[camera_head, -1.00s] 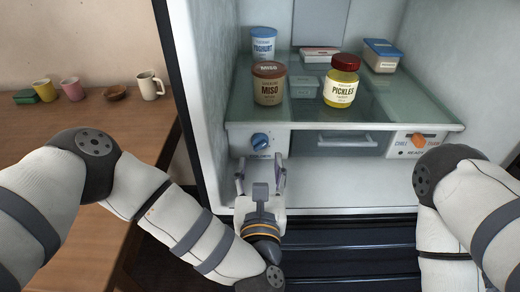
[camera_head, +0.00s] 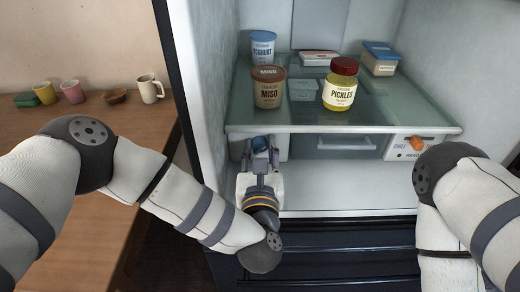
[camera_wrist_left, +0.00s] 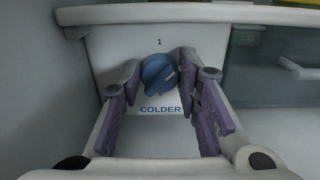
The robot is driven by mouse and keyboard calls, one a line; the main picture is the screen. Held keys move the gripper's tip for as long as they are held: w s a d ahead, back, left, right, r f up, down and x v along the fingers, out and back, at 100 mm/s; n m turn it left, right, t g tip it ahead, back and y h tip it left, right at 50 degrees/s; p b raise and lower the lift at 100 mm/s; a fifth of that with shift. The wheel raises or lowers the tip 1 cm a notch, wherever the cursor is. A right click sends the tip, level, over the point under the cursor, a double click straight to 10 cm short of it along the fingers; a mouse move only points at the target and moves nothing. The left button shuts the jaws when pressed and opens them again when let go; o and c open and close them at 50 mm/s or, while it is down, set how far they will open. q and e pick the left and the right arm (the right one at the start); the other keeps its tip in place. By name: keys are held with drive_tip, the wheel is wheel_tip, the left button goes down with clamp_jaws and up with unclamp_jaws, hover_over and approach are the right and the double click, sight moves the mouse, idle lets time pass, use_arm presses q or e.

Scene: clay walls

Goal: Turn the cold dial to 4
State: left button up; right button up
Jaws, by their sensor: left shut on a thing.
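The cold dial (camera_wrist_left: 157,76) is a round blue knob with a raised grip on a pale panel. A "1" is printed above it and "COLDER" below it; no other numbers show in the left wrist view. In the head view the dial (camera_head: 260,143) sits under the left end of the glass shelf, partly hidden by my left gripper (camera_head: 259,151). In the left wrist view the gripper's purple-padded fingers (camera_wrist_left: 160,68) are on both sides of the dial, their tips closed on it. My right gripper is out of view; only its arm shows.
A glass shelf (camera_head: 300,122) above the dial holds a miso tub (camera_head: 268,93), a pickles jar (camera_head: 341,88), a yoghurt tub (camera_head: 263,48) and boxes. An orange control (camera_head: 417,144) is at the right. A wooden table (camera_head: 120,122) with cups stands left.

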use_arm(q)
drive_tip(key=shift+m, duration=0.3)
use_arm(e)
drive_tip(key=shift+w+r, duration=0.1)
use_arm(q)
drive_tip(key=m+p, duration=0.1)
drive_tip(key=m, duration=0.3)
drive_tip(key=shift+d, duration=0.1)
drive_tip(key=m+p, duration=0.1)
drive_tip(key=m, duration=0.3)
drive_tip(key=shift+m, duration=0.3)
drive_tip(key=m, duration=0.4)
drive_tip(key=shift+d+p, duration=0.1)
drive_tip(key=shift+p, duration=0.25)
drive_tip(key=shift+f+m+p, duration=0.2)
drive_tip(key=shift+m+p, duration=0.1)
drive_tip(key=shift+m, duration=1.9)
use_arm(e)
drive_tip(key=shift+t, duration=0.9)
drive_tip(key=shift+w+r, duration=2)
use_arm(q)
drive_tip(key=o, duration=1.1)
